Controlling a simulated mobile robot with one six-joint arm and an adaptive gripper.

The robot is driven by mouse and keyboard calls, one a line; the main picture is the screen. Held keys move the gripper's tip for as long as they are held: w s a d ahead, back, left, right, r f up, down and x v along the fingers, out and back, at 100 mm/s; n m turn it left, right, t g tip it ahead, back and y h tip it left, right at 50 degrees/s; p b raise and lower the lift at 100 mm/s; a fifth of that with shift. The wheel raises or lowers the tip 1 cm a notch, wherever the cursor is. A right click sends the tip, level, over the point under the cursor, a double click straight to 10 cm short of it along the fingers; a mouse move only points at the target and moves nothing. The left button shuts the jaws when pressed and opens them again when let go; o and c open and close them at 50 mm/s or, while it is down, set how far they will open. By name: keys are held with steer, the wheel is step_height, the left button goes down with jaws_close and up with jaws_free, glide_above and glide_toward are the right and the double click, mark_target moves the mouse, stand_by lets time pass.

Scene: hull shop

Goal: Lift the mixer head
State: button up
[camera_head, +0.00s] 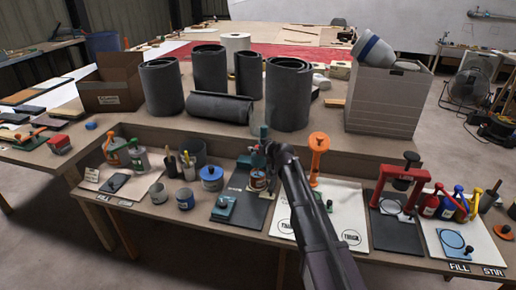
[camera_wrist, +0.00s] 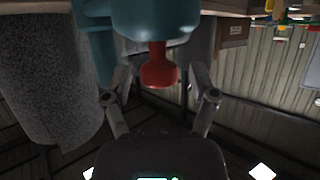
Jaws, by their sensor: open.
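The teal mixer head (camera_wrist: 155,18) fills the top middle of the wrist view, which looks upside down. A red knob (camera_wrist: 158,72) on a short stem sticks out of it. My gripper (camera_wrist: 161,88) is open, with one finger on each side of the knob and a visible gap at both sides. In the head view my gripper (camera_head: 268,150) is at the mixer, over the dark mat (camera_head: 256,208). It hides much of the mixer; a teal part (camera_head: 243,160) shows to its left. The knob cannot be made out there.
Dark rolls (camera_head: 288,92) stand on the raised shelf behind, beside a cardboard box (camera_head: 111,82) and a grey crate (camera_head: 384,100). An orange stand (camera_head: 318,150) is close on the right. A blue-lidded pot (camera_head: 211,178) and several cups stand left. A red press (camera_head: 401,175) is further right.

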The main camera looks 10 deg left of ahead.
jaws_close()
step_height(320, 180, up, 8)
steer(key=p, duration=0.8)
steer(key=shift+r, duration=0.1)
steer(key=shift+w, duration=0.1)
jaws_free()
stand_by(0.4)
